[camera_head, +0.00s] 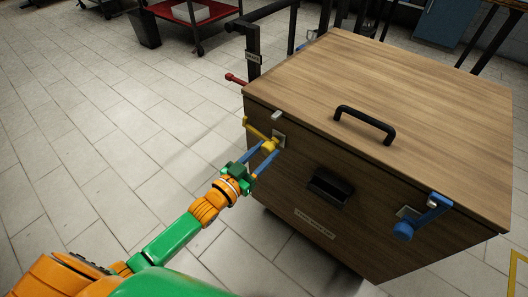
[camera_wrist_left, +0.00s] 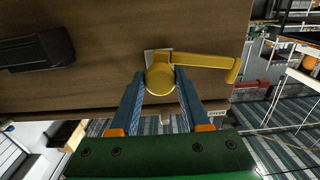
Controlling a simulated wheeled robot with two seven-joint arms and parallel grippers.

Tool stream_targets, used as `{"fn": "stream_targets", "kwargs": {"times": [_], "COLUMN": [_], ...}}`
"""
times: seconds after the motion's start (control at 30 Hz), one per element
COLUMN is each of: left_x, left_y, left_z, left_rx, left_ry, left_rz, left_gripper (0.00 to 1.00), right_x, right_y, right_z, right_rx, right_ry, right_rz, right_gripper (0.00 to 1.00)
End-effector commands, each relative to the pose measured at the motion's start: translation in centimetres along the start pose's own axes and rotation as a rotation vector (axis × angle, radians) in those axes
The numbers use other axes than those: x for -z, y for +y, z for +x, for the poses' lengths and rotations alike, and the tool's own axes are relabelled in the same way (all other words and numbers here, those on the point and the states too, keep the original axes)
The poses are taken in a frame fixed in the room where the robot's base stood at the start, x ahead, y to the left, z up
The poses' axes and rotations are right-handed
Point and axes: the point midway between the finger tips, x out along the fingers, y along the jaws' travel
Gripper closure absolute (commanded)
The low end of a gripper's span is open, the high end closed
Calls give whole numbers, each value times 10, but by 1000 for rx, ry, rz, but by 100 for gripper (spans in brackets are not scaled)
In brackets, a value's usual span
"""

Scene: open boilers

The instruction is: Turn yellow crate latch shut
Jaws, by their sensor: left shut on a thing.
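The yellow crate latch (camera_head: 262,137) is on the left part of the wooden crate's (camera_head: 390,95) front face, with its arm pointing up and left in the head view. In the left wrist view the latch (camera_wrist_left: 160,78) has a round knob, and its arm (camera_wrist_left: 210,62) reaches to the right. My left gripper (camera_head: 266,152) has its blue fingers on both sides of the yellow knob and is shut on it. The fingers also show in the left wrist view (camera_wrist_left: 160,85). My right gripper is not in view.
A blue latch (camera_head: 425,218) sits on the right of the crate's front. A black handle (camera_head: 364,123) is on the lid and a black recessed handle (camera_head: 330,187) on the front. A red lever (camera_head: 236,79) sticks out behind the crate's left side. The tiled floor at left is clear.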

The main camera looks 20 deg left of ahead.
Motion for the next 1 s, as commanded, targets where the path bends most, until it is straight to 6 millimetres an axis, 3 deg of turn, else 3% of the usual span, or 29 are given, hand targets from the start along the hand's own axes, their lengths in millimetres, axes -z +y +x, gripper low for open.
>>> {"fn": "stream_targets", "kwargs": {"times": [1.0], "left_x": [0], "left_y": [0], "left_z": [0], "left_rx": [0], "left_ry": [-2], "left_rz": [2], "left_gripper": [100], "right_x": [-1], "right_y": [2], "right_z": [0], "right_rx": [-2], "right_ry": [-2], "right_rz": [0], "right_gripper": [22]}}
